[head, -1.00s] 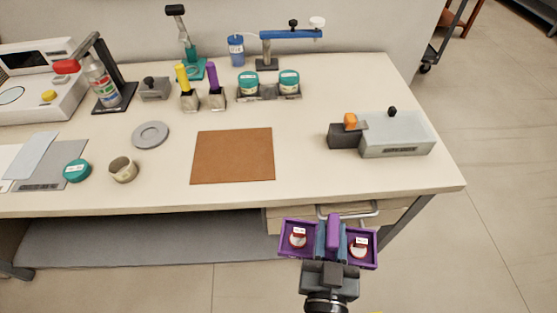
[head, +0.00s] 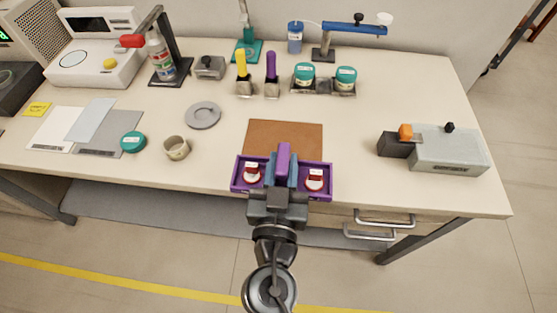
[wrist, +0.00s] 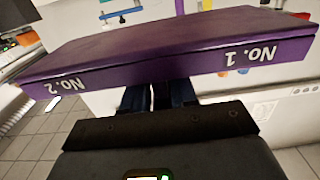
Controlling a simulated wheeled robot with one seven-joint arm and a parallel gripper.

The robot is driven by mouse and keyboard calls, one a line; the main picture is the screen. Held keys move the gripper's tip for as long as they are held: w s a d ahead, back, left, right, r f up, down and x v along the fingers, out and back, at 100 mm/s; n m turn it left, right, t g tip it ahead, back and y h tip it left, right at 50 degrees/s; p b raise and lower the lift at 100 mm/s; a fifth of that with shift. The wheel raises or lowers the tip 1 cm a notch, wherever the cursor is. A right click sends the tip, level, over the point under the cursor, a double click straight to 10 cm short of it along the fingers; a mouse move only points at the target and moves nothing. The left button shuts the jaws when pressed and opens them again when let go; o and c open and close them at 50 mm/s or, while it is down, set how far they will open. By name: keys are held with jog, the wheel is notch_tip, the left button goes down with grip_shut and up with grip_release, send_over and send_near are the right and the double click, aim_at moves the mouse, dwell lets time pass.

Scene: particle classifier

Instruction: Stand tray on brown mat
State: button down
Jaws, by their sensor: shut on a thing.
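My gripper (head: 281,178) is shut on the middle handle of the purple tray (head: 325,193). The tray is held level at the table's front edge, its back side overlapping the front of the brown mat (head: 285,135) in the head view. Two small white containers with red parts sit in the tray, one in the left compartment (head: 252,174) and one in the right (head: 315,180). In the wrist view the tray's purple side (wrist: 170,65) shows the labels "No. 2" and "No. 1". The mat lies flat and bare; its front part is hidden by the tray and gripper.
A grey dish (head: 203,115), a beige cup (head: 176,148) and a teal lid (head: 132,142) lie left of the mat. A grey box device (head: 449,150) stands to the right. Jars with teal lids (head: 304,73) and yellow and purple-handled tools stand behind.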

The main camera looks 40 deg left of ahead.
jog(key=shift+w+a+f+b, duration=0.15)
jog(key=shift+w+a+f, duration=0.5)
jog(key=shift+f, duration=0.55)
jog(key=shift+w+a+f+b, duration=0.2)
jog(key=shift+w+a+f, duration=0.5)
jog(key=shift+f, duration=0.55)
jog(key=shift+w+a+f+b, duration=0.15)
jog(key=shift+w+a+f, duration=0.5)
jog(key=shift+f, duration=0.55)
jog(key=shift+d+f+b, duration=0.1)
jog(key=shift+f+b, duration=0.3)
jog(key=shift+b, duration=0.35)
jog(key=c, duration=0.9)
grip_release()
